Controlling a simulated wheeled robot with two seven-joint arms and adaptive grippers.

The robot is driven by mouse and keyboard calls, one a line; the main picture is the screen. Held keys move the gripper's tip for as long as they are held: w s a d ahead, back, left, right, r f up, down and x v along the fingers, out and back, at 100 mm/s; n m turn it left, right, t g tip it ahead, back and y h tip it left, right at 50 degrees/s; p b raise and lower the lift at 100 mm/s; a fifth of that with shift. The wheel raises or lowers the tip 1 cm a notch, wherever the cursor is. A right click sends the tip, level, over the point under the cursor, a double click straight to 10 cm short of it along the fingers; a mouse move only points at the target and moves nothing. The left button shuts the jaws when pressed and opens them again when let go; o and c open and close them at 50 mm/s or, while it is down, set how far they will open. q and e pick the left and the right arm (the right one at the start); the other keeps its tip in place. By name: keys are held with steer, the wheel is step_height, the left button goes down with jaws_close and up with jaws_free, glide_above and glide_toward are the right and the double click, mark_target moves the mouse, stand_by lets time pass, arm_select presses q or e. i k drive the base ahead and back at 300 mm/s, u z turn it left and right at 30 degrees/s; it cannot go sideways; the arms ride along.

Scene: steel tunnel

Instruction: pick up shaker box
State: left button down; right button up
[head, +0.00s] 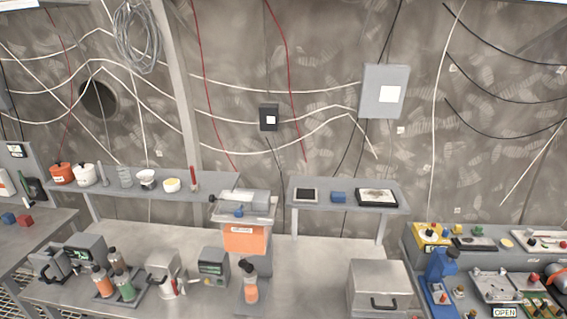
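A grey metal box (380,288) with a black handle on its front stands on the steel workbench (310,262), right of the middle. An orange bin (246,238) with a white label stands at the bench's centre, with a clear and grey container (243,202) above it. No readable label tells me which of these is the shaker box. Neither of my grippers shows in the head view.
Bottles in a rack (120,285), a grey device with a screen (213,267) and an orange bottle (250,284) crowd the bench's left and centre. Raised shelves (330,205) hold small items behind. A cluttered side table (415,245) stands right. Bare bench lies left of the metal box.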

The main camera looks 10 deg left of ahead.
mark_target(245, 203)
steer(key=k, duration=1.15)
steer(key=u, duration=1.3)
steer(key=i, duration=1.8)
steer(key=z, duration=0.35)
